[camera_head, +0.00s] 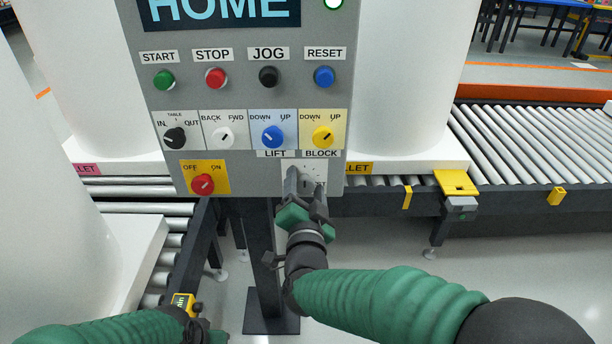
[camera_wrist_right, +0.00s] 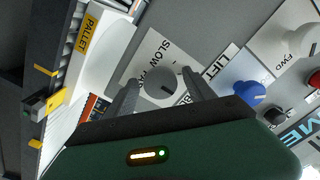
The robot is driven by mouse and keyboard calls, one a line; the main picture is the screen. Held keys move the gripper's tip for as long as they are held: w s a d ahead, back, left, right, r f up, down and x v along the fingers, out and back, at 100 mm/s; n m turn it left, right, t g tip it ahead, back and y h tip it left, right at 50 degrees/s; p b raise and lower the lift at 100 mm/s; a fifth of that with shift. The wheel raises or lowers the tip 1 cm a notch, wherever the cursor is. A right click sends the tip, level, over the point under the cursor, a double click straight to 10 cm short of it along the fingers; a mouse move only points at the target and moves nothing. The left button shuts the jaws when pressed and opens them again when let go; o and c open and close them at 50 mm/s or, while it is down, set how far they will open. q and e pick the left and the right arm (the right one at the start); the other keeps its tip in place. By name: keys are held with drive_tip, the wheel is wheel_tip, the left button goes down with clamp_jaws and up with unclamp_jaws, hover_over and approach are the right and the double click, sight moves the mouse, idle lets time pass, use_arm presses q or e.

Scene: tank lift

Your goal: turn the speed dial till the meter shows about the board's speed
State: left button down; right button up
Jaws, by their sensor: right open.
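The grey speed dial (camera_wrist_right: 161,83) sits on a white plate marked SLOW, its other word partly hidden, in the right wrist view. In the head view its white plate (camera_head: 318,169) is at the panel's lower right, and my gripper covers most of the dial. My right gripper (camera_head: 306,184) is open, with one finger on each side of the dial; I cannot tell if they touch it.
The grey panel (camera_head: 240,110) has a dark display reading HOME (camera_head: 220,10), several push buttons, and knobs above the dial. A red OFF/ON knob (camera_head: 202,184) is to the left. Roller conveyors (camera_head: 530,140) run behind on both sides. A dark post (camera_head: 266,260) stands below the panel.

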drive_tip(key=shift+s, duration=0.1)
clamp_jaws()
drive_tip(key=shift+r+n+p, duration=0.2)
drive_tip(key=shift+n+p, duration=0.4)
drive_tip(key=shift+p, duration=0.2)
drive_tip(key=shift+f+n, duration=0.1)
drive_tip(key=shift+n, duration=0.3)
drive_tip(key=shift+f, duration=0.1)
unclamp_jaws()
